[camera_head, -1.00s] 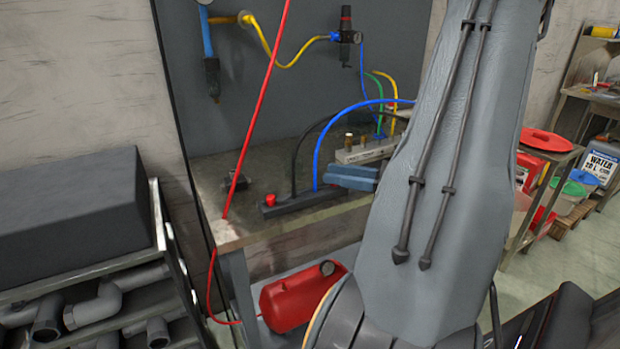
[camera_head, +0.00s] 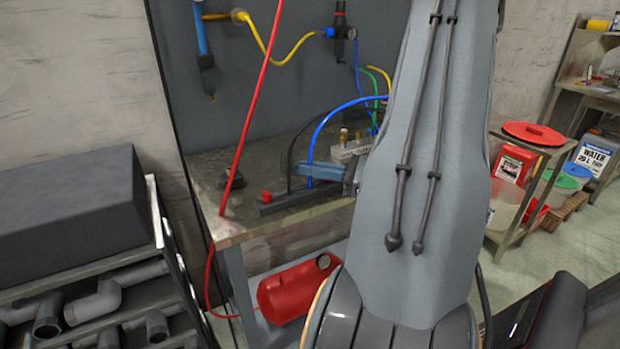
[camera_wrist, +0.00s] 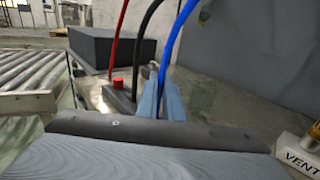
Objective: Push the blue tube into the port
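The blue tube (camera_head: 347,104) arcs from the back of the bench down to a dark block (camera_head: 322,193) near the bench's front. The block has a red knob (camera_head: 266,196) at its left end. My gripper (camera_head: 308,171) has reached the tube's lower end just above the block. In the wrist view the two blue fingers (camera_wrist: 162,92) stand apart on either side of the blue tube (camera_wrist: 186,18). I see no clear grip on it.
A black tube (camera_wrist: 148,30) and a red tube (camera_wrist: 119,35) rise left of my fingers. A pale manifold (camera_head: 352,150) with brass fittings stands behind the gripper; a VENT label (camera_wrist: 301,162) shows at right. A red tank (camera_head: 292,288) lies below the bench.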

